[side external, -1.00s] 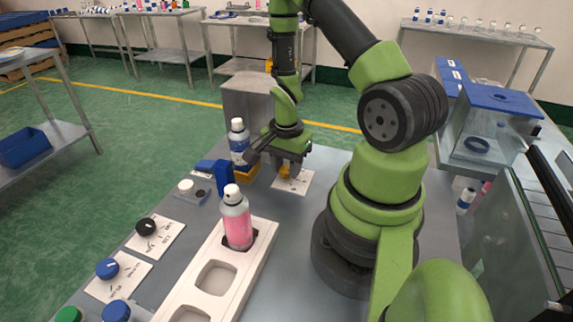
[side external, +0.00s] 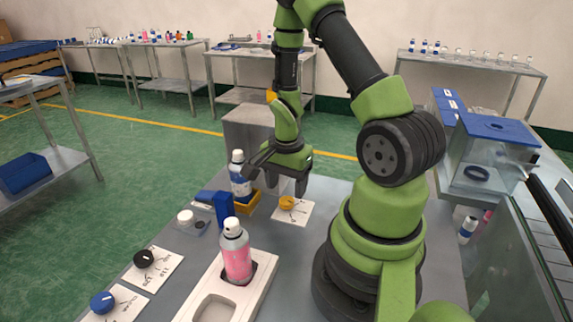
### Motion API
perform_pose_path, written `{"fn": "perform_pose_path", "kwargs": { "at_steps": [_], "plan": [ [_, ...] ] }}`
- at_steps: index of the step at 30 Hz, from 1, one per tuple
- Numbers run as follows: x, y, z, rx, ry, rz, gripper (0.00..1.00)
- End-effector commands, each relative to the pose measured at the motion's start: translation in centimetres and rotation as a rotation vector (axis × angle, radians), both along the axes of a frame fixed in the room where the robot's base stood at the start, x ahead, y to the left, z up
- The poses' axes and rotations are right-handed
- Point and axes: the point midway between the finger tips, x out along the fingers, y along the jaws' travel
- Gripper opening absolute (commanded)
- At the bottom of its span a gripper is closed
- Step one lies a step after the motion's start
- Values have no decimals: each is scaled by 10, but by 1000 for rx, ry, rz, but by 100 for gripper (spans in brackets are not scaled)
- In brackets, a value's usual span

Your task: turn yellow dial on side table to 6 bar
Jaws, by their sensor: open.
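The yellow dial (side external: 287,202) sits on a white card (side external: 302,213) with dark markings, on the grey table near its far edge. The markings are too small to read, so I cannot tell the dial's setting. My gripper (side external: 274,187) is open and empty, above the table and close to the dial. One dark finger shows at the right, just above and beyond the dial; the other reaches left toward the blue-and-white can (side external: 239,175). The gripper appears apart from the dial.
A pink can (side external: 236,255) stands in a white holder (side external: 262,284) at the front. Blue press-like fixture (side external: 222,208) and a white cap (side external: 186,216) are left. Black dial (side external: 144,258) and blue dial (side external: 103,302) lie on cards. A clear box (side external: 490,165) is right.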

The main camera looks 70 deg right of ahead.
Motion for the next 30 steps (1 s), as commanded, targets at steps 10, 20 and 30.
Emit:
{"fn": "perform_pose_path", "kwargs": {
  "at_steps": [10,20,30],
  "plan": [
    [0,0,53,-2,-3,0,61],
    [0,0,63,0,1,1,61],
    [1,0,80,-4,-4,-1,61]
  ]
}}
